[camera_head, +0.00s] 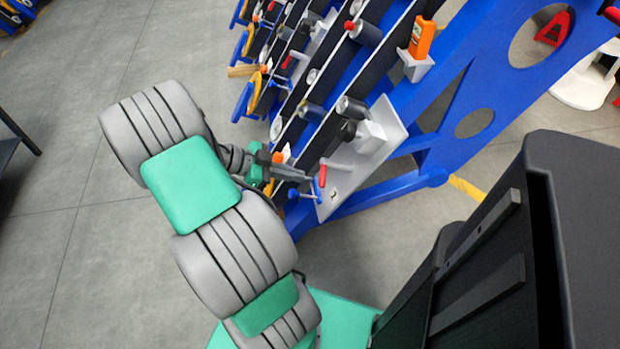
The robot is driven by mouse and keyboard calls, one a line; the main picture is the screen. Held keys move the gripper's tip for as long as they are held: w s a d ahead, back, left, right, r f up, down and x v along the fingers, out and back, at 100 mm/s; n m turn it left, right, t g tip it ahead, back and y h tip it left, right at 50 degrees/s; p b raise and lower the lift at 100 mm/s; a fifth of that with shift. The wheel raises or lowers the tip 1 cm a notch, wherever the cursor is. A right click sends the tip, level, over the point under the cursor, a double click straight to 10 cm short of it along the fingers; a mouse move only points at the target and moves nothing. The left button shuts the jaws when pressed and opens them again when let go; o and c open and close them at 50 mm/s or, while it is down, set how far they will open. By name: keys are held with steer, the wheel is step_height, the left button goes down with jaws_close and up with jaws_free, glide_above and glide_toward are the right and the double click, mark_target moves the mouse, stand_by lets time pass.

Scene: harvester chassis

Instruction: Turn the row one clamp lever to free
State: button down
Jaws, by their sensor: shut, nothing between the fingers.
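A small clamp lever with a red handle (322,176) stands at the lower left edge of a light grey plate (345,187) on the blue harvester chassis (385,190). A blue part lies beside the handle. No row label can be read, so I cannot tell for sure which row this lever belongs to. My gripper (309,179) is shut and empty, its tips just left of the red handle. At this size I cannot tell whether the tips touch it. My wrist and forearm lie to the left and hide part of the chassis edge.
Several rows of dark rails with grey rollers and red-tipped parts (349,25) run up the chassis. A grey block (370,137) sits on the plate. An orange device (421,38) rests on a white bracket above. Open grey floor (60,120) lies left.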

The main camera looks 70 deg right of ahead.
mark_target(323, 174)
steer(key=w+d+f+n+t, duration=0.1)
steer(key=w+f+n, duration=0.2)
steer(key=n, duration=1.3)
steer(key=w+d+f+n, duration=0.1)
steer(key=w+f+n, duration=0.1)
steer(key=n, duration=1.4)
steer(key=w+f+b+x, duration=0.1)
steer(key=b+x, duration=0.3)
steer(key=x, duration=0.6)
steer(key=shift+n, duration=0.4)
steer(key=shift+s+a+r, duration=0.1)
steer(key=shift+s+r, duration=0.25)
steer(key=shift+r, duration=0.3)
steer(key=shift+s+r, duration=0.4)
steer(key=shift+r, duration=0.3)
steer(key=shift+s+a+r, duration=0.1)
steer(key=shift+s+r, duration=0.25)
steer(key=shift+r, duration=0.3)
